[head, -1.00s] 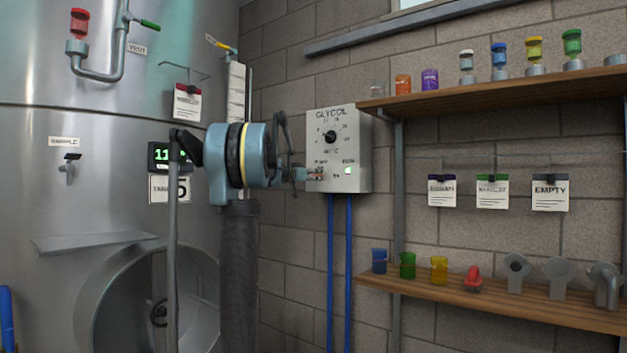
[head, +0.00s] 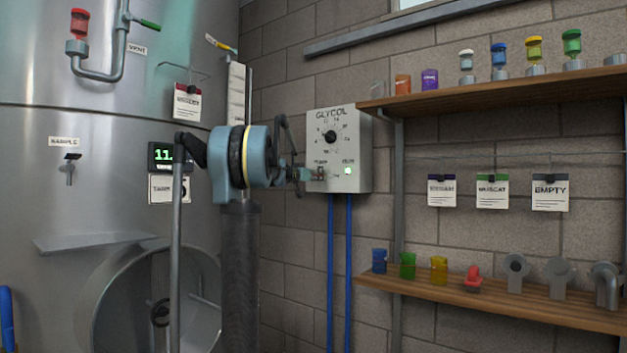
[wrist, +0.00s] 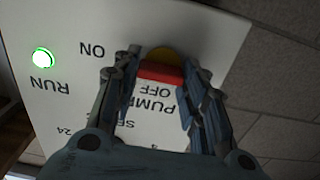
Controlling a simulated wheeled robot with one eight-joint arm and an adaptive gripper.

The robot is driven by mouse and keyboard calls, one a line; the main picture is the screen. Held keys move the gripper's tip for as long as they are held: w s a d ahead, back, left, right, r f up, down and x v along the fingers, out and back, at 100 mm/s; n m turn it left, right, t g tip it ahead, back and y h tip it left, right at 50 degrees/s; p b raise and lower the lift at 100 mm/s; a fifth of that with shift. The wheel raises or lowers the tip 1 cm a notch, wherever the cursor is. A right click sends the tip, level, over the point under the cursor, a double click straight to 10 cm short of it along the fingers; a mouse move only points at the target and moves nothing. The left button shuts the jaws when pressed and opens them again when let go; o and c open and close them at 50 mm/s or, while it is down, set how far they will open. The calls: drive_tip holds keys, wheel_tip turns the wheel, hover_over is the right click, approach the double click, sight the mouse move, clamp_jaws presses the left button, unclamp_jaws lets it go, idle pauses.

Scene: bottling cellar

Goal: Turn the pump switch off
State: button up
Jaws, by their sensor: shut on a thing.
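The glycol control box (head: 352,150) is on the wall, with a dial on its upper face. In the wrist view its panel shows upside down, with PUMP, OFF, ON and RUN labels. The red pump switch (wrist: 160,73), with a yellow part behind it, sits between my fingertips beside the OFF label. My gripper (wrist: 162,68) is shut on the switch. In the head view my gripper (head: 312,174) reaches the box's lower left face and hides the switch. The RUN lamp (wrist: 43,59) is lit green; it also shows in the head view (head: 348,171).
A steel tank (head: 60,200) with pipes stands at left. Two wooden shelves at right, the upper (head: 500,88) and the lower (head: 530,301), hold several small items. Blue pipes (head: 339,270) run down below the box.

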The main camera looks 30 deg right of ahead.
drive_tip(key=shift+w+n, duration=0.1)
drive_tip(key=shift+n, duration=0.2)
drive_tip(key=shift+w+a+f+n, duration=0.1)
drive_tip(key=shift+n, duration=2.8)
drive_tip(key=shift+w+a+n, duration=0.1)
drive_tip(key=shift+w+n, duration=0.05)
drive_tip(key=shift+n, duration=2.75)
drive_tip(key=shift+w+a+f+n, duration=0.1)
drive_tip(key=shift+n, duration=2.8)
drive_tip(key=shift+d, duration=0.1)
drive_tip(key=o, duration=1.1)
drive_tip(key=shift+c, duration=0.2)
